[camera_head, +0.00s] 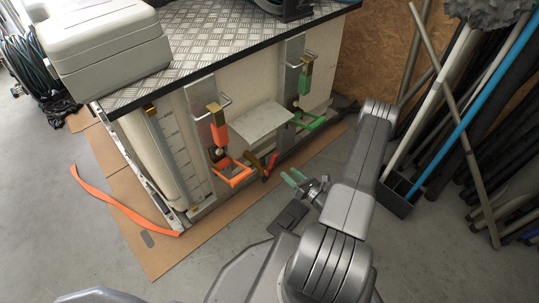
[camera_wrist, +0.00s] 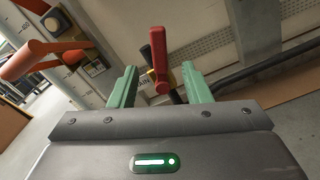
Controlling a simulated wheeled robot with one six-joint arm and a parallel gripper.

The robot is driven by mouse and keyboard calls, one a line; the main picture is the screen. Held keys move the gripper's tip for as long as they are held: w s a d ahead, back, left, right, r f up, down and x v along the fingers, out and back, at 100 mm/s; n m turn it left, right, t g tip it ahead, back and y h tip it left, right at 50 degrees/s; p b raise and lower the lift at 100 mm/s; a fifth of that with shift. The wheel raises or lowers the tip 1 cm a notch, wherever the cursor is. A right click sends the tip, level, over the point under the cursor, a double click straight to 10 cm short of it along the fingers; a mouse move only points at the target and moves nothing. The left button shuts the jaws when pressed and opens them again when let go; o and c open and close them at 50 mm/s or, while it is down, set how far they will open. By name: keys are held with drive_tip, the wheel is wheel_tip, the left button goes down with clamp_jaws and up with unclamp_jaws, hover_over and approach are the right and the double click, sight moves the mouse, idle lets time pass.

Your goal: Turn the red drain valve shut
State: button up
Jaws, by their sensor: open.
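The red drain valve has a red lever handle (camera_head: 270,165) low on the front of the cabinet, beside a brass-coloured fitting (camera_head: 254,161). In the wrist view the red handle (camera_wrist: 158,60) stands nearly upright in the picture, with its rounded end toward me. My gripper (camera_head: 290,176) is open, with pale green fingers, a little right of and in front of the handle in the head view. In the wrist view the handle appears between the two fingers (camera_wrist: 159,70). I see no contact, and the depth between them is hard to tell.
A small metal shelf (camera_head: 262,121) juts out above the red handle. Poles and pipes (camera_head: 460,110) crowd the right side.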

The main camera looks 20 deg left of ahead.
sight(275, 162)
drive_tip(key=b+x, duration=0.2)
drive_tip(key=x, duration=1)
drive_tip(key=shift+s+b, duration=0.15)
drive_tip(key=shift+b, duration=0.2)
clamp_jaws()
